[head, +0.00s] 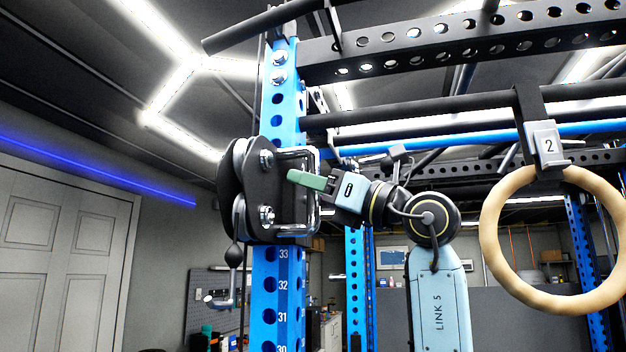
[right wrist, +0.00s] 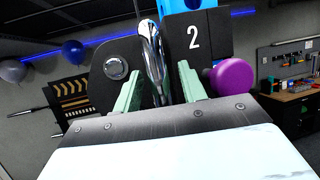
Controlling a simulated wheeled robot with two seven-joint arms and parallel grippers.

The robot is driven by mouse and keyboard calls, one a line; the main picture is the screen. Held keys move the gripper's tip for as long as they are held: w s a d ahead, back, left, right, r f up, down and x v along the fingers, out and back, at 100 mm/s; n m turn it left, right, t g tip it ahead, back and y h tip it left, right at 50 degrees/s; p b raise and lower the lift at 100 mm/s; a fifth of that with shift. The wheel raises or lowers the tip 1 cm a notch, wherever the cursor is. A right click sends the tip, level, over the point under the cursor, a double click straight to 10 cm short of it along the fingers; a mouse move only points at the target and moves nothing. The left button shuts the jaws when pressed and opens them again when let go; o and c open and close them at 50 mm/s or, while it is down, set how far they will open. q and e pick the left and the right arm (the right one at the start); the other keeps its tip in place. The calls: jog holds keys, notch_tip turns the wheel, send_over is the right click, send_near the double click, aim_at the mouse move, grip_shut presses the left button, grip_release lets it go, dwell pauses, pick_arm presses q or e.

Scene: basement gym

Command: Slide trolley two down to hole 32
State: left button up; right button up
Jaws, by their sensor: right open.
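Trolley two (head: 252,205) is a black-plated carriage on the blue upright (head: 283,285), sitting just above the printed hole number 33. Hole 32 (head: 268,284) is lower on the upright, in clear view. In the right wrist view the trolley's black plate (right wrist: 207,42) bears a white 2, with a purple knob (right wrist: 232,77) beside it. My right gripper (head: 304,181) is at the trolley's right side, by its chrome handle (head: 315,205). In the right wrist view its green fingers (right wrist: 162,88) stand open either side of the handle (right wrist: 151,45). My left gripper is out of view.
A wooden ring (head: 490,235) hangs at the right from a strap tagged 2. Black rack bars (head: 400,110) run overhead to the right of the upright. A lever with a black ball (head: 235,256) hangs below the trolley. The upright below the trolley looks clear.

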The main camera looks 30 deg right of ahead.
jog(key=shift+s, duration=0.1)
jog(key=shift+c, duration=0.4)
grip_shut()
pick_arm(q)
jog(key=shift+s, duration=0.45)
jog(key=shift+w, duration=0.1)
